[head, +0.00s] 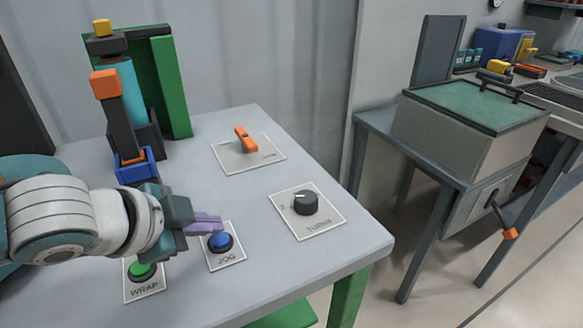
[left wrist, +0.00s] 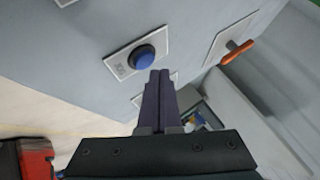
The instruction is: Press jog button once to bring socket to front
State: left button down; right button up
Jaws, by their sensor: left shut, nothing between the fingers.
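The blue JOG button (head: 220,240) sits in a dark ring on a white label plate on the grey table. It also shows in the left wrist view (left wrist: 144,58), just beyond my fingertips. My left gripper (head: 216,222) is shut and empty, its purple fingers together. The fingertips are very close to the button's far side in the head view; whether they touch it I cannot tell. The fingers also show in the left wrist view (left wrist: 160,74). I cannot tell which part is the socket. My right gripper is not in view.
The green WRAP button (head: 142,270) is just below my left gripper. The black TURNS knob (head: 305,203) and an orange switch lever (head: 245,138) are to the right and behind. A machine with a teal column (head: 130,92) and a blue block (head: 136,167) stands at the back left.

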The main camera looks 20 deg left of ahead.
aim_at(213, 244)
pick_arm(q)
jog(key=shift+f, duration=0.1)
jog(key=shift+f, duration=0.35)
jog(key=shift+f+b, duration=0.45)
dwell(0.7)
dwell(0.3)
jog(key=shift+r+p, duration=0.85)
jog(key=shift+p, duration=0.2)
notch_tip(213, 244, up, 5)
jog(key=p, duration=0.5)
jog(key=shift+r+p, duration=0.1)
jog(key=shift+p, duration=0.2)
